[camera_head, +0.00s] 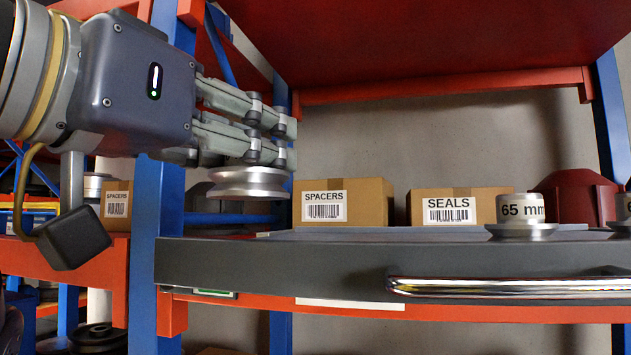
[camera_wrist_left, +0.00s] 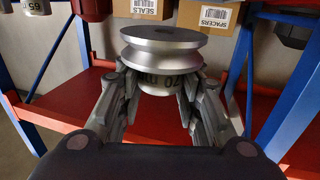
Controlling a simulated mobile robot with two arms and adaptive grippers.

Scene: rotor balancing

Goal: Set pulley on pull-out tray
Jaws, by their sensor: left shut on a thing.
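The silver grooved pulley (camera_head: 248,184) is held in my left gripper (camera_head: 287,143), whose fingers are shut on it. In the head view it hangs below the fingers, roughly level, by the left end of the pull-out tray. In the left wrist view the pulley (camera_wrist_left: 165,50) sits between the two fingers, its hub partly hidden by them. The pull-out tray (camera_head: 270,265) is a dark grey slab with a chrome handle (camera_head: 500,287) at its front. A small gap seems to show between pulley and tray surface; I cannot tell their exact distance. My right gripper is not in view.
A SPACERS box (camera_head: 365,203) and a SEALS box (camera_head: 458,203) stand behind the tray's front edge. A metal piece marked 65 mm (camera_head: 520,212) stands on the tray at right, near a dark red object (camera_head: 575,196). A blue post (camera_head: 157,230) rises at left; a red shelf is overhead.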

